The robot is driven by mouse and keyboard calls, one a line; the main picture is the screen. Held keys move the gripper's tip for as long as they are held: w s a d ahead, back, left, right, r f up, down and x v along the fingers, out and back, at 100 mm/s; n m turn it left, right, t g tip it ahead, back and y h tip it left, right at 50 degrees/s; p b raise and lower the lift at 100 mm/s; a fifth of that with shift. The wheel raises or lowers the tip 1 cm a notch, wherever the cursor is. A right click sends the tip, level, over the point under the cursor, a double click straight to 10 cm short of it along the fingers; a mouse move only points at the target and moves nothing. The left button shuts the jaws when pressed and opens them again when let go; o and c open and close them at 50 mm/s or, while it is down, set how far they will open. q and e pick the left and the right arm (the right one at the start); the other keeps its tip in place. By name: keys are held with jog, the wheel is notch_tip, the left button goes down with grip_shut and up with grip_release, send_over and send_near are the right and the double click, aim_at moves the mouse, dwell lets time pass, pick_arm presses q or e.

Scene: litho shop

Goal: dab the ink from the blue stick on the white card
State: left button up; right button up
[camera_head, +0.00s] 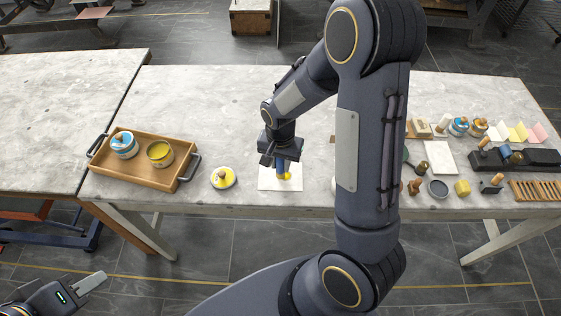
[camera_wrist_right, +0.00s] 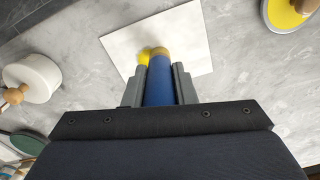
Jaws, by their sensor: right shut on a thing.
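The white card (camera_head: 268,183) lies flat on the table and also shows in the right wrist view (camera_wrist_right: 195,35). My right gripper (camera_head: 283,163) is shut on the blue stick (camera_wrist_right: 158,82) and holds it over the card. The stick has a tan end (camera_wrist_right: 161,52). A yellow spot (camera_wrist_right: 144,57) shows beside that end; I cannot tell whether it is on the card or on the stick. Whether the stick touches the card is unclear. My left gripper (camera_head: 91,283) is low at the bottom left, away from the table; its jaw opening cannot be made out.
Tins, stamps and coloured cards crowd the right side. My right arm hides part of the table.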

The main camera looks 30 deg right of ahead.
jog(key=shift+s, duration=0.1)
notch_tip(320, 180, up, 7)
jog(key=p, duration=0.5)
jog(key=shift+p, duration=0.3)
dwell(0.5)
